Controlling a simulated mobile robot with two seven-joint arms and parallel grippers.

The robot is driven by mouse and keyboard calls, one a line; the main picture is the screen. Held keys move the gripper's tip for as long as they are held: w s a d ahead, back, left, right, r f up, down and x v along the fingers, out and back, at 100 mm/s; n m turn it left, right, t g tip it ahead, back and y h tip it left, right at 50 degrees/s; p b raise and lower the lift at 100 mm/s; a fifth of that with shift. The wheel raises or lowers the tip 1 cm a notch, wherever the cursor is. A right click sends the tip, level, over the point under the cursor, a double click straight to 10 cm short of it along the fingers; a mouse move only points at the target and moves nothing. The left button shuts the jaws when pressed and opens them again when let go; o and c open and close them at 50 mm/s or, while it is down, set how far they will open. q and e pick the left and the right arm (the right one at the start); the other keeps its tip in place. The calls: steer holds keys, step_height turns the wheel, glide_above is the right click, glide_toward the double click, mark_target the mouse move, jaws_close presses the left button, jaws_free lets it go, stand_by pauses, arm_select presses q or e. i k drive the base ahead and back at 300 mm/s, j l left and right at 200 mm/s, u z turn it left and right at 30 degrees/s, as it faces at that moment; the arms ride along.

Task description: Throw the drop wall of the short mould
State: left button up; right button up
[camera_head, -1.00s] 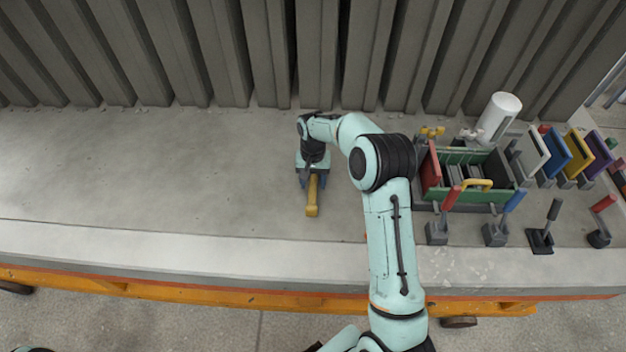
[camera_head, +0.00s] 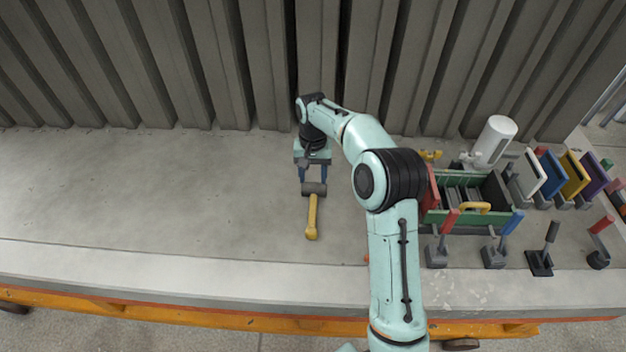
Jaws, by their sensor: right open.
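The short mould (camera_head: 452,216) is a green-sided box at the right of the bench, with a red wall (camera_head: 430,193) at its left end and a yellow handle (camera_head: 474,207) at its front. Levers with red (camera_head: 449,221), blue (camera_head: 513,221) and black (camera_head: 552,232) grips stand in front of it. A mallet with a yellow handle (camera_head: 312,217) and dark head (camera_head: 314,188) lies on the bench left of the mould. My right gripper (camera_head: 313,178) is open just behind the mallet head, its fingers pointing toward it; I cannot tell whether they touch. My left gripper is out of view.
Coloured panels, white (camera_head: 531,174), blue (camera_head: 551,172), yellow (camera_head: 574,174) and purple (camera_head: 594,174), stand at the right. A white cylinder (camera_head: 494,140) stands behind the mould. A ribbed grey wall (camera_head: 220,60) closes the back. The bench's left side (camera_head: 130,190) is clear.

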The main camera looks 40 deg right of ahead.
mark_target(484, 217)
steer(key=k+j, duration=0.8)
steer(key=j, duration=0.2)
